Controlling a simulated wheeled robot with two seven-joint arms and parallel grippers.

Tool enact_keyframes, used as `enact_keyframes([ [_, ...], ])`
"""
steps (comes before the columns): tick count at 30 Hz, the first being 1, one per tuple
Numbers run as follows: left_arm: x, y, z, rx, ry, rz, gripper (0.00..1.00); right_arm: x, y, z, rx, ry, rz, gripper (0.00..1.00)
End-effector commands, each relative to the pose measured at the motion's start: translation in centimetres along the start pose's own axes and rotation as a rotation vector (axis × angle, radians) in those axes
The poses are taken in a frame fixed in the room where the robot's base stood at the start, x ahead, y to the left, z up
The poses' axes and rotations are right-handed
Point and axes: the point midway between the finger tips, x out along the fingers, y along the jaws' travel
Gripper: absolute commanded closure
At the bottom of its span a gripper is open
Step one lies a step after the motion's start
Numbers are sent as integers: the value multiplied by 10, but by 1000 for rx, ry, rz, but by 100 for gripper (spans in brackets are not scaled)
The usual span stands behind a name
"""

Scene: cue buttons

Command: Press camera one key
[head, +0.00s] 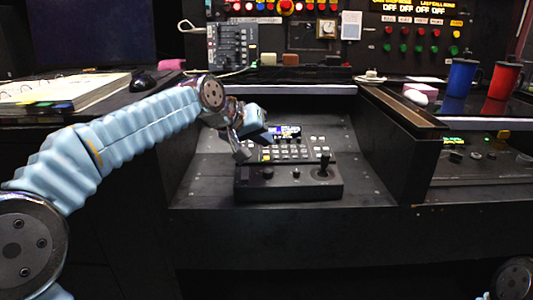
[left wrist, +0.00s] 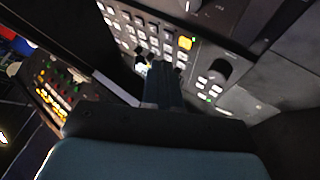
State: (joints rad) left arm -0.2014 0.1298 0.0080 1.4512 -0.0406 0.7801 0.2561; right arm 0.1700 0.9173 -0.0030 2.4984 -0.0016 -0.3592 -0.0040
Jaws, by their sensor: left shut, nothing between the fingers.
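The camera control panel (head: 290,148) sits on the sloped console, with a small lit display and several pale keys. A black box with a joystick and knobs (head: 288,181) stands in front of it. My left gripper (head: 243,147) is at the panel's left side and covers part of it. In the left wrist view the shut left fingers (left wrist: 150,66) point at the rows of white keys (left wrist: 140,30). The fingertips overlap the lower key row; I cannot tell whether they touch. A yellow key (left wrist: 185,42) and a dark knob (left wrist: 214,70) lie to their right. Key labels are unreadable.
A red mug (head: 503,80) and a blue mug (head: 461,77) stand on the right desk. An open binder (head: 60,92) and a black mouse (head: 143,81) lie on the left desk. A grey keypad unit (head: 232,46) stands behind.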

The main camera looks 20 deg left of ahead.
Motion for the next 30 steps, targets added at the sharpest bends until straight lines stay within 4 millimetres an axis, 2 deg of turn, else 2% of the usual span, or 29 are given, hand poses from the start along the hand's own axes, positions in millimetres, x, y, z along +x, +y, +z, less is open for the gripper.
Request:
enact_keyframes([
  [1, -7, 6, -6, 0, 0, 0, 100, -9, -3, 0, 0, 0, 0, 57],
  [9, -25, 18, -18, 1, 0, 0, 100, -29, -10, -1, 0, 0, 0, 57],
  [30, -24, 18, -18, 1, 0, 0, 100, -28, -11, 0, -1, -1, -1, 57],
])
